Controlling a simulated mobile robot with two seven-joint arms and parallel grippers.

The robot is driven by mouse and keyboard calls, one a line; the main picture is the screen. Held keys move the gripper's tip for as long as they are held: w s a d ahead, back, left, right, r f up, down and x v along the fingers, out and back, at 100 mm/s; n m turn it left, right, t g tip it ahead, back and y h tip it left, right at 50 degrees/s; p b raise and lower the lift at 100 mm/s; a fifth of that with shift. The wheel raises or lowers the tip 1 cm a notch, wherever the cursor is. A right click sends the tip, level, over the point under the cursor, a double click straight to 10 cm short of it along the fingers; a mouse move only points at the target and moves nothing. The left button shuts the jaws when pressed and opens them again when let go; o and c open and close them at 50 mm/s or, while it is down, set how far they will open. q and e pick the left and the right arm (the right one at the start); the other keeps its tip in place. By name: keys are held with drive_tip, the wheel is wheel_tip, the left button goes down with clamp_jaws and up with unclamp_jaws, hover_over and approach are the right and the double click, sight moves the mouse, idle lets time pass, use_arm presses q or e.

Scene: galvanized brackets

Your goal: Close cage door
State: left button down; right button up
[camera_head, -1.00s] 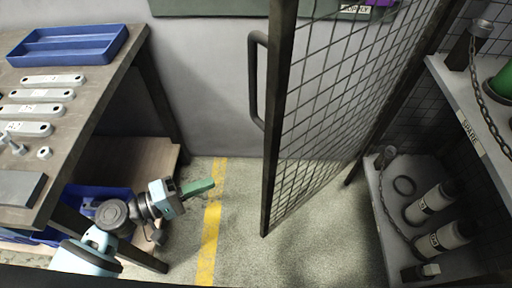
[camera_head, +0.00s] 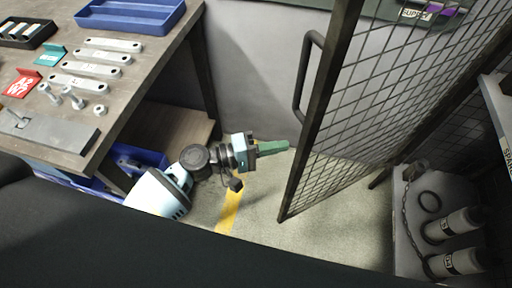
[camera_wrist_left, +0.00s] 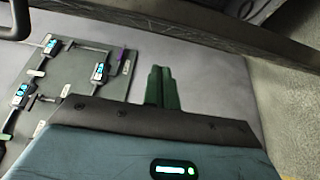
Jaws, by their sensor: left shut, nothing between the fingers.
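The cage door (camera_head: 365,90), a dark frame with wire mesh, stands open in the head view. Its dark bar handle (camera_head: 301,85) is on the left side of its near upright. My left gripper (camera_head: 286,146) reaches in from the left, below the handle, its green fingers shut and empty. The tips are close to the upright; I cannot tell whether they touch. In the left wrist view the closed fingers (camera_wrist_left: 162,88) point toward the dark door frame (camera_wrist_left: 215,32), and part of the handle (camera_wrist_left: 14,22) shows at the top left. My right gripper is out of view.
A workbench (camera_head: 150,100) with brackets, bolts and a blue tray (camera_head: 130,27) stands at the left. At the right, a cage shelf (camera_head: 408,245) holds cylinders and a chain. Yellow tape (camera_head: 230,210) crosses the open floor.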

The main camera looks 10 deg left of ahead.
use_arm(q)
drive_tip(key=shift+s+d+p, duration=0.65)
drive_tip(key=shift+s+d, duration=0.65)
drive_tip(key=shift+s, duration=0.2)
drive_tip(key=shift+s, duration=0.1)
